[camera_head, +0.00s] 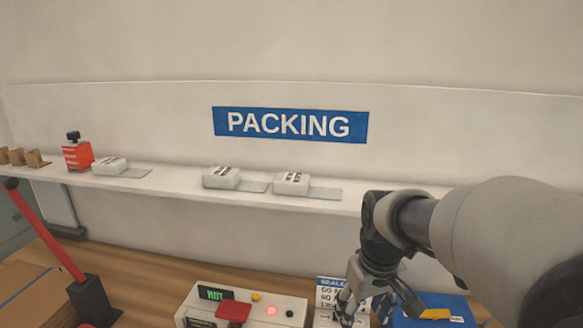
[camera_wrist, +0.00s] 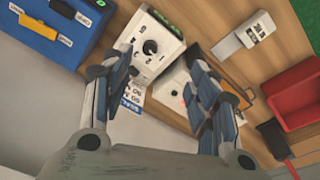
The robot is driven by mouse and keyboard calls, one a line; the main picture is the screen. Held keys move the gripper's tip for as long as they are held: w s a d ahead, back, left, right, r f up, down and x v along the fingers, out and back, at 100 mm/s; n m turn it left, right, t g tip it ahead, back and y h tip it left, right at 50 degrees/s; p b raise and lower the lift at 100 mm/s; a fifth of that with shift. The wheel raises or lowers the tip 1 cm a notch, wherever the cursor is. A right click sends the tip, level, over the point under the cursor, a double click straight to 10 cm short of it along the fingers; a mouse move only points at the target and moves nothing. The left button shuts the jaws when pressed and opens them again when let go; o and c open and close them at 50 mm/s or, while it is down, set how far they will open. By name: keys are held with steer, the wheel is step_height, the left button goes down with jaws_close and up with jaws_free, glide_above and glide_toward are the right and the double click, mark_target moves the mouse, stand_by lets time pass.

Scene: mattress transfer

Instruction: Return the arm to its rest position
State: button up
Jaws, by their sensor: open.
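My gripper (camera_head: 362,300) hangs at the lower right in the head view, pointing down over the wooden bench. In the wrist view my gripper (camera_wrist: 158,72) has its two fingers spread wide apart with nothing held between them. The white box with a black knob (camera_wrist: 160,45) shows below and beyond the gap. My arm reaches in from the right edge of the head view and hides part of the bench and shelf.
A white machine with a HOT display (camera_head: 245,310) and a blue case (camera_head: 440,310) flank the gripper. A white shelf (camera_head: 165,183) with small white packages (camera_head: 291,183) runs behind. A red bin (camera_wrist: 298,95) shows in the wrist view. A red lever (camera_head: 45,232) stands at left.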

steer(key=s+r+m+t, duration=0.2)
steer(key=s+r+m, duration=0.1)
steer(key=s, duration=1.7)
steer(key=shift+s+t+b, duration=0.15)
steer(key=shift+t+b, duration=0.25)
steer(key=shift+c, duration=0.3)
